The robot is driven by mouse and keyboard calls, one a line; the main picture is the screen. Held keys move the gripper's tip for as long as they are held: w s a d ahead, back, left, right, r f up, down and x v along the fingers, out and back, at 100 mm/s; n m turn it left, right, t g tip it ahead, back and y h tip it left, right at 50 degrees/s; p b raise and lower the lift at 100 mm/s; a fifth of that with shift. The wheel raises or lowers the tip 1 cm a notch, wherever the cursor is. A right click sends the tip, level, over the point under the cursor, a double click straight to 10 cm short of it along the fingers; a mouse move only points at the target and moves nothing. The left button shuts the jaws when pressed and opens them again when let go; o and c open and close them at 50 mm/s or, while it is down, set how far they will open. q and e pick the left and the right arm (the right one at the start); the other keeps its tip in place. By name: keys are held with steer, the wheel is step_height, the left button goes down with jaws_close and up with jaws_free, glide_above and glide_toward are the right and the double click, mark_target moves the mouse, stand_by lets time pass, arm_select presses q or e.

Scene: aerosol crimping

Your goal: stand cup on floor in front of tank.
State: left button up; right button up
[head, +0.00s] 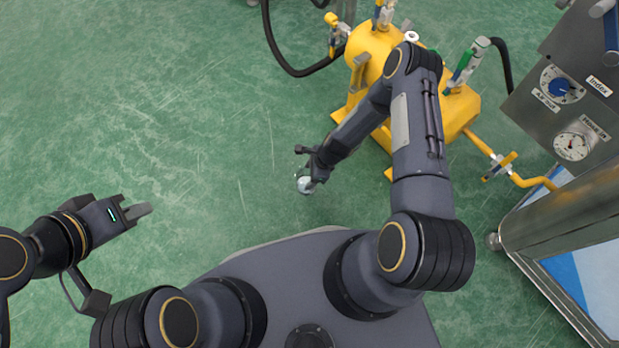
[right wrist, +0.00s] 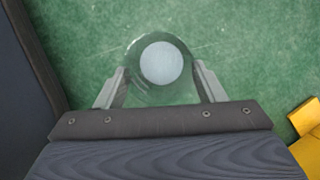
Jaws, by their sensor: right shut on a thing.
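The cup (head: 305,184) is small, clear and rounded, and shows in the head view at the end of my right arm. In the right wrist view the cup (right wrist: 162,66) is seen from above as a clear ring with a pale grey disc in it. My right gripper (right wrist: 162,84) is shut on it, one finger on each side. Whether the cup touches the floor cannot be told. The yellow tank (head: 374,48) stands behind my right arm, which hides part of it.
The green floor (head: 180,90) is clear at the left and around the cup. A black hose (head: 275,50) runs to the tank. Yellow pipe (head: 535,181) runs between tank and machine.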

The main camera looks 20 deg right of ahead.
mark_target(306, 181)
steer(key=shift+w+d+f+b, duration=0.15)
steer(key=shift+w+f+b, duration=0.2)
steer(key=shift+w+f, duration=0.55)
steer(key=shift+w+f+b, duration=0.1)
steer(key=shift+f+b, duration=0.55)
steer(key=shift+f, duration=1.05)
steer(key=shift+f, duration=0.15)
steer(key=o, duration=1.3)
